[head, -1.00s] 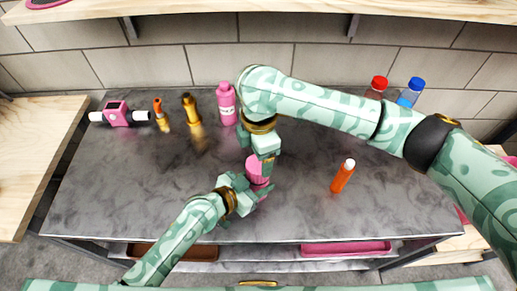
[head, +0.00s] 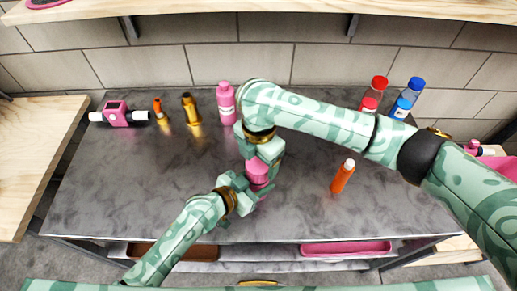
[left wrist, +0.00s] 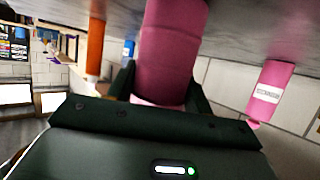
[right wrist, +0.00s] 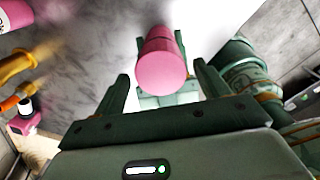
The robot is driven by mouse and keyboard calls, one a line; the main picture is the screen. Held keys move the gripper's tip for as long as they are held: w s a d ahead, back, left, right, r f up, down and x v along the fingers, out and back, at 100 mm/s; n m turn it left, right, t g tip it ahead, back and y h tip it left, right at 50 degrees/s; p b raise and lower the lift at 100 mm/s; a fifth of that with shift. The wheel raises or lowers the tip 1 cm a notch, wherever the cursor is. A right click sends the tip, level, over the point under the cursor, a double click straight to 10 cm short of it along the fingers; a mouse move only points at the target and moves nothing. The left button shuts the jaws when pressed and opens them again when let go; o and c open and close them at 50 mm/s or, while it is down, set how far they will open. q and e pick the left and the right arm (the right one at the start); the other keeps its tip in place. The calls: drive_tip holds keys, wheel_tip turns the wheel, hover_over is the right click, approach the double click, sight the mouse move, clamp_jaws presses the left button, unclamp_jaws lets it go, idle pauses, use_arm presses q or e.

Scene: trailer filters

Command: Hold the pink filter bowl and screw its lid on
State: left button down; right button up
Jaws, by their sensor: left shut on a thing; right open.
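The pink filter bowl (left wrist: 168,55) stands upright on the grey worktop, and my left gripper (head: 252,188) is shut on it from the front left. The pink lid (head: 258,171) sits on top of the bowl, in line with it. In the right wrist view, its round end (right wrist: 162,74) faces the camera. How far it is threaded cannot be told. My right gripper (right wrist: 166,84) is open, directly above the lid, with a finger on either side and visible gaps to it. My left fingers hide part of the bowl.
An orange bottle (head: 343,176) stands to the right. A pink bottle (head: 226,103), gold filter part (head: 191,108), small orange part (head: 159,109) and pink housing (head: 117,113) stand at the back left. Red-capped (head: 374,93) and blue-capped (head: 408,97) bottles stand back right. The front worktop is clear.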

sight(258, 163)
drive_tip(key=shift+f, duration=1.7)
drive_tip(key=c, duration=1)
drive_tip(key=shift+m, duration=0.8)
drive_tip(key=o, duration=1.2)
drive_tip(key=shift+c, duration=0.2)
drive_tip(key=shift+r, duration=0.15)
wheel_tip(258, 163, up, 12)
drive_tip(key=shift+d, duration=0.1)
